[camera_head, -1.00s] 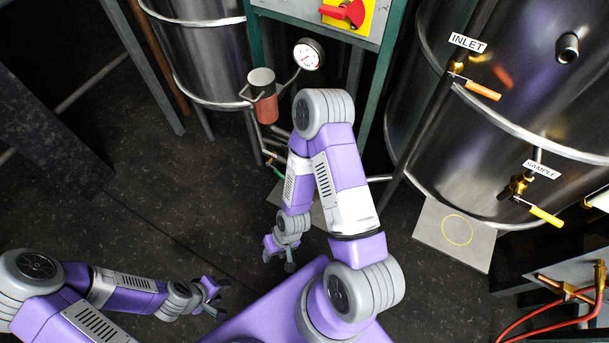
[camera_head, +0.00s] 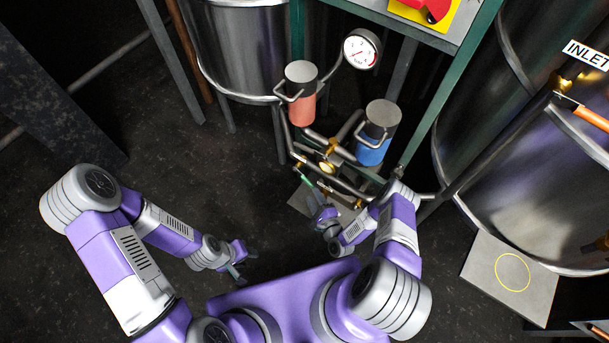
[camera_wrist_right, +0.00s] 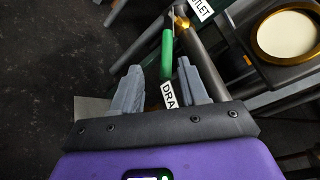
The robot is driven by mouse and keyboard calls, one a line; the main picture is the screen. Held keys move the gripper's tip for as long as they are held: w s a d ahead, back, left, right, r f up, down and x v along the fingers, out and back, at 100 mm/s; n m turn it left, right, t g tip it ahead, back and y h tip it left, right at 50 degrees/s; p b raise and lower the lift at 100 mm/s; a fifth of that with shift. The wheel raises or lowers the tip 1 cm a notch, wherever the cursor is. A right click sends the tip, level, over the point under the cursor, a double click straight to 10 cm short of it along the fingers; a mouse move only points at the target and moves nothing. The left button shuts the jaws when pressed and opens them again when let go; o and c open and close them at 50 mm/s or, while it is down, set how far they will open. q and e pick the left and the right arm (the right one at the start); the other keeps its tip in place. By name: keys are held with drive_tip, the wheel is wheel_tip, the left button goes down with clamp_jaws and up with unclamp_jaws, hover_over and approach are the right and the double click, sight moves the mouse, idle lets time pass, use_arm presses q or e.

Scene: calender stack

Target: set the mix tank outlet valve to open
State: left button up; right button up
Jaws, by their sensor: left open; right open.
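A valve with a green lever handle (camera_wrist_right: 167,52) shows in the right wrist view, running from a brass fitting (camera_wrist_right: 181,20). A white label ending in "TLET" (camera_wrist_right: 201,8) sits beside the fitting, its start cut off. The green handle also shows in the head view (camera_head: 305,179), low among the pipes. My right gripper (camera_wrist_right: 158,75) is open, and the handle's near end lies between or just beyond its fingertips; I cannot tell the depth. It also shows in the head view (camera_head: 324,212). My left gripper (camera_head: 242,264) is open and empty over the floor.
A label reading "DRA" (camera_wrist_right: 168,95) is partly hidden by a right finger. Red (camera_head: 301,100) and blue (camera_head: 372,150) canisters, a gauge (camera_head: 361,49) and pipes stand above the right gripper. A steel tank (camera_head: 550,180) with an "INLET" label is at right. Floor at left is clear.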

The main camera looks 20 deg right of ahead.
sight(308, 181)
use_arm(q)
drive_tip(key=shift+w+f+b, duration=0.2)
drive_tip(key=shift+f+b, duration=0.35)
drive_tip(key=shift+f, duration=0.05)
drive_tip(key=shift+w+f+b, duration=0.2)
drive_tip(key=shift+f+b, duration=0.3)
drive_tip(key=shift+f, duration=0.1)
use_arm(e)
drive_tip(key=shift+w+a+f+m+t+h, duration=0.15)
drive_tip(key=shift+w+m+t, duration=0.3)
drive_tip(key=shift+w, duration=1.45)
drive_tip(key=shift+w+d+r+m+t+h, duration=0.2)
drive_tip(key=shift+w+m, duration=0.35)
drive_tip(key=shift+w, duration=1.3)
drive_tip(key=shift+f, duration=0.2)
clamp_jaws()
